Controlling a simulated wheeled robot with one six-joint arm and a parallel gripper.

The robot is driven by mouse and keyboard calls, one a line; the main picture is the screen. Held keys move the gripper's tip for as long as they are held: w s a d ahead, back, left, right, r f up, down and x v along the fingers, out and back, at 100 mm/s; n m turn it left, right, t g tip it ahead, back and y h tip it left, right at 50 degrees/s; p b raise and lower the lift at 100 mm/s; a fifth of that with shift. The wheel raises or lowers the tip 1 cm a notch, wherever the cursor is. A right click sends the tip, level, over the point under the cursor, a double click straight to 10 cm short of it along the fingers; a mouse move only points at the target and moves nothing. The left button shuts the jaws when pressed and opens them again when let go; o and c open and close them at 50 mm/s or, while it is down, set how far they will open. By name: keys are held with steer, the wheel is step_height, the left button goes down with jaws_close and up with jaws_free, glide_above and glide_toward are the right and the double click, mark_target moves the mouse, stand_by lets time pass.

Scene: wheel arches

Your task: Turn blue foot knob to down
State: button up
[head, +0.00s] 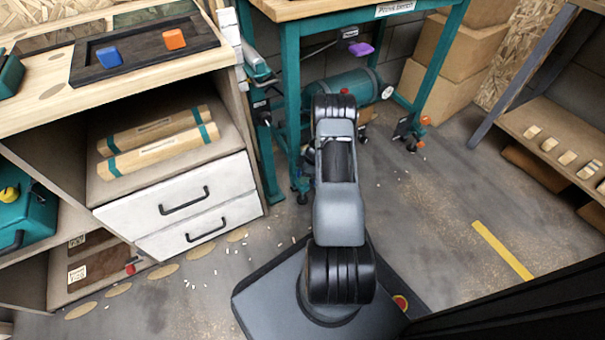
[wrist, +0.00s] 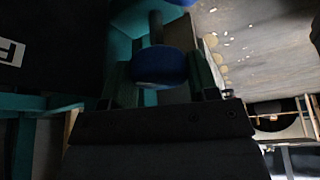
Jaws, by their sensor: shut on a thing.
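The blue foot knob (wrist: 160,66) shows in the wrist view as a round dark-blue disc at the end of a dark stem. My gripper (wrist: 160,82) has one finger on each side of it and is shut on it. In the head view my arm reaches down towards the teal bench (head: 291,95), near its left legs. My arm hides the gripper and the blue knob there. Which way the knob is turned cannot be told.
A teal tank (head: 341,90) lies under the bench. An orange knob (head: 424,119) is by the right leg and a purple handle (head: 360,48) hangs under the top. White drawers (head: 185,205) stand at left. Floor with a yellow stripe (head: 502,250) is free at right.

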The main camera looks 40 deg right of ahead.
steer(key=m+t+h, duration=0.1)
steer(key=m, duration=0.3)
steer(key=m+h, duration=0.1)
steer(key=m, duration=0.4)
steer(key=shift+t+h, duration=0.4)
steer(key=m+h, duration=0.1)
steer(key=m, duration=0.3)
steer(key=shift+h, duration=0.3)
steer(key=shift+m+h, duration=0.6)
steer(key=shift+m, duration=1.1)
steer(key=shift+d+m, duration=0.1)
steer(key=shift+m, duration=0.3)
steer(key=o, duration=0.6)
steer(key=p+v, duration=0.2)
steer(key=v, duration=1.1)
steer(key=shift+a+r+p, duration=0.2)
steer(key=shift+r+p, duration=0.1)
steer(key=shift+r, duration=0.1)
